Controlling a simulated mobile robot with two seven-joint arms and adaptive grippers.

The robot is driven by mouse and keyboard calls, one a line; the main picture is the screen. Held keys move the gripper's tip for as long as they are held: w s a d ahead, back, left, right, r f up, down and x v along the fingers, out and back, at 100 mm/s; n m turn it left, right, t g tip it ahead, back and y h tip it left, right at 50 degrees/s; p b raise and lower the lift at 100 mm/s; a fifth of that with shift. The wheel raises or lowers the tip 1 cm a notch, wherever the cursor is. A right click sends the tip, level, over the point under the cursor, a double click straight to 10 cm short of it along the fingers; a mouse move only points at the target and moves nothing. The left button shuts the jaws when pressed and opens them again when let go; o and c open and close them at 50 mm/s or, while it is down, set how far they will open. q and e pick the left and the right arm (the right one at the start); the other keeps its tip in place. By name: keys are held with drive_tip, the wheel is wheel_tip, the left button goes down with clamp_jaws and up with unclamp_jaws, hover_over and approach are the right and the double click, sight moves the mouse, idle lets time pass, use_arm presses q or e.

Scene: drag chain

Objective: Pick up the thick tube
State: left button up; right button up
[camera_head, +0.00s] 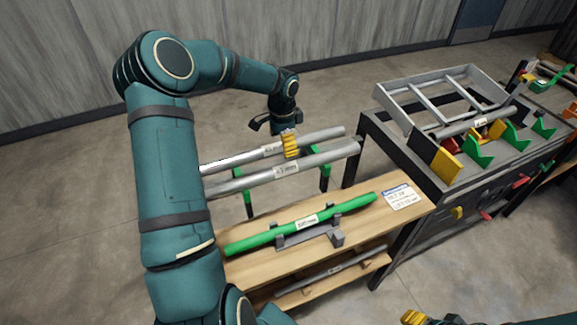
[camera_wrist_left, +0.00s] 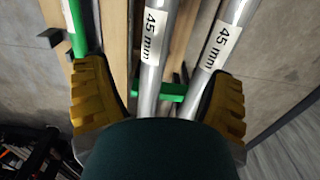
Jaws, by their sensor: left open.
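Two long grey metal tubes lie side by side on green supports behind the bench: a far tube (camera_head: 320,136) and a near tube (camera_head: 325,160). In the left wrist view the left tube (camera_wrist_left: 150,70) and right tube (camera_wrist_left: 195,85) both bear white labels reading 45 mm. A green tube (camera_head: 350,206) with a white label rests in a grey holder. My left gripper (camera_head: 290,145) is open above the grey tubes; both tubes show between its yellow fingers in the left wrist view (camera_wrist_left: 160,92). My right gripper (camera_head: 415,319) is cut off at the bottom edge.
The wooden bench (camera_head: 405,222) carries a white sign (camera_head: 398,196). Another grey tube (camera_head: 330,271) lies on its lower shelf. At right, a dark workbench (camera_head: 385,140) holds a grey frame (camera_head: 445,92), a tube and green and yellow clamps. A green support (camera_head: 324,178) stands under the grey tubes.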

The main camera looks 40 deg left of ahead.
sight(284, 165)
use_arm(q)
drive_tip(key=f, duration=1.1)
drive_tip(key=shift+d+f, duration=0.2)
drive_tip(key=shift+f, duration=0.1)
drive_tip(key=c, duration=1.4)
